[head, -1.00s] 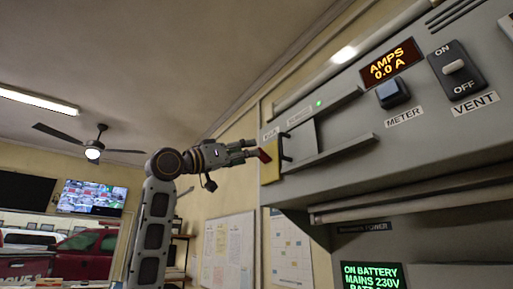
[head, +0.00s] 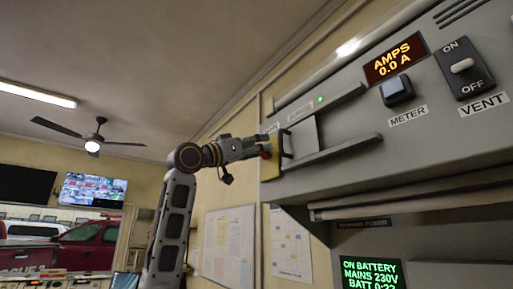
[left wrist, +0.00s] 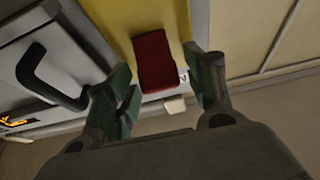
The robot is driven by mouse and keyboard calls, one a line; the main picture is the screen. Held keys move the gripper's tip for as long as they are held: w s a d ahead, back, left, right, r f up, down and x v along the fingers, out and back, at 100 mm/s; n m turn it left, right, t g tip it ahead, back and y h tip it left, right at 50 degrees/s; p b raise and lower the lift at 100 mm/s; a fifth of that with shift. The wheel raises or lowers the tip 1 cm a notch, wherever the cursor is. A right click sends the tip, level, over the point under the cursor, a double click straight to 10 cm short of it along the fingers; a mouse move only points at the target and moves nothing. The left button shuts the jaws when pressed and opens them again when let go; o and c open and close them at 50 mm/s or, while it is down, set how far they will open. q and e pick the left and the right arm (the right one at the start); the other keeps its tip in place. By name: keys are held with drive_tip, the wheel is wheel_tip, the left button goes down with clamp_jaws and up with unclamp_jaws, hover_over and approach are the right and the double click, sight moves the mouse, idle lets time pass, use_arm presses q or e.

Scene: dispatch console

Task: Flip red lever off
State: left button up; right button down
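The red lever (left wrist: 155,62) sits on a yellow plate (left wrist: 120,14) and shows as a red block in the left wrist view. In the head view the lever (head: 266,154) is a small red patch at the console's left end, partly covered by my gripper. My left gripper (left wrist: 165,84) is open. Its green-padded fingers stand on either side of the lever's near end, with gaps visible; I cannot tell whether either finger touches it. In the head view my left gripper (head: 260,147) is up against the yellow plate. My right gripper is out of view.
A black handle (left wrist: 50,80) stands out from the grey panel close beside my fingers. The console also bears a METER button (head: 396,91), a VENT switch (head: 462,68) and an amps display (head: 395,61). The room left of the console is free.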

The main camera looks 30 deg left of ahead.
use_arm(q)
drive_tip(key=c, duration=0.8)
